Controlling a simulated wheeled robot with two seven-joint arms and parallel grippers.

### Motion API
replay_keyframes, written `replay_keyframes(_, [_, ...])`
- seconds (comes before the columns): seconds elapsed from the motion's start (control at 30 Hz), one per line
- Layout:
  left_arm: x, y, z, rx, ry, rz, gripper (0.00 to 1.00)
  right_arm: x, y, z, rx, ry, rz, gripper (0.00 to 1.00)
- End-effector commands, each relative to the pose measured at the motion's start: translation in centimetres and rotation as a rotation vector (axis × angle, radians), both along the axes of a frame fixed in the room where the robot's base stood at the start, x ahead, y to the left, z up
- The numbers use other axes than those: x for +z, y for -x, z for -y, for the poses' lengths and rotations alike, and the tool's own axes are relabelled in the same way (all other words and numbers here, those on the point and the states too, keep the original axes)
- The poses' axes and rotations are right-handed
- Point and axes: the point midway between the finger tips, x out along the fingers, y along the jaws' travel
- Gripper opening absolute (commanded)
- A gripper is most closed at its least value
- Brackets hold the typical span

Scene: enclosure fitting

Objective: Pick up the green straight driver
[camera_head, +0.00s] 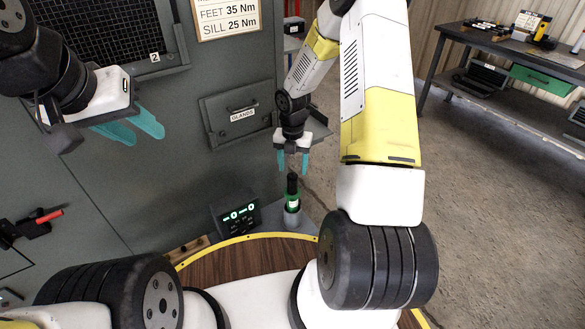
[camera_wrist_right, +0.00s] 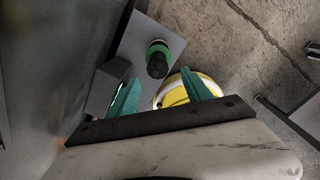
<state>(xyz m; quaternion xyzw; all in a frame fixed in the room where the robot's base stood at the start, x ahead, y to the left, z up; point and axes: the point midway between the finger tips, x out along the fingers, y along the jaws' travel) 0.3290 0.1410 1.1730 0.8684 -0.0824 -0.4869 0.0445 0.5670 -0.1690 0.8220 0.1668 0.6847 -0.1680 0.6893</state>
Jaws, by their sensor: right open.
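The green straight driver (camera_head: 292,200) stands upright, black end up, on a small grey shelf beside the enclosure. In the right wrist view its dark top and green body (camera_wrist_right: 157,58) show beyond and between the fingertips. My right gripper (camera_head: 293,163) points down above the driver, its teal fingers apart and empty, not touching it. The fingers also show in the right wrist view (camera_wrist_right: 163,92). My left gripper (camera_head: 137,124) is at the upper left in front of the enclosure, its two teal fingers apart with nothing between them.
A lit display box (camera_head: 236,214) stands just left of the driver. A grey box labelled GLANDS (camera_head: 240,116) is on the enclosure (camera_head: 150,180) behind. A workbench (camera_head: 500,45) with a green drawer stands far right. The floor (camera_head: 480,200) between is clear.

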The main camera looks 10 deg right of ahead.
Motion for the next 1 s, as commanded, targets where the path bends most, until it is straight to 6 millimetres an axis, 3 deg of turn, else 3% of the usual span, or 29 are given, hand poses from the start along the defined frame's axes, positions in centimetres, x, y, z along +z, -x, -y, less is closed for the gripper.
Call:
replay_keyframes(0.63, [0.0,0.0,0.0,0.0,0.0,0.0,0.36,-7.9,-0.3,-0.5,0.044,-0.003,-0.009,0.58])
replay_keyframes(0.97, [0.0,0.0,0.0,0.0,0.0,0.0,0.36,-8.7,-0.4,-0.4,0.041,-0.003,-0.007,0.58])
replay_keyframes(1.0, [0.0,0.0,0.0,0.0,0.0,0.0,0.36,-8.7,-0.4,-0.4,0.041,-0.003,-0.007,0.54])
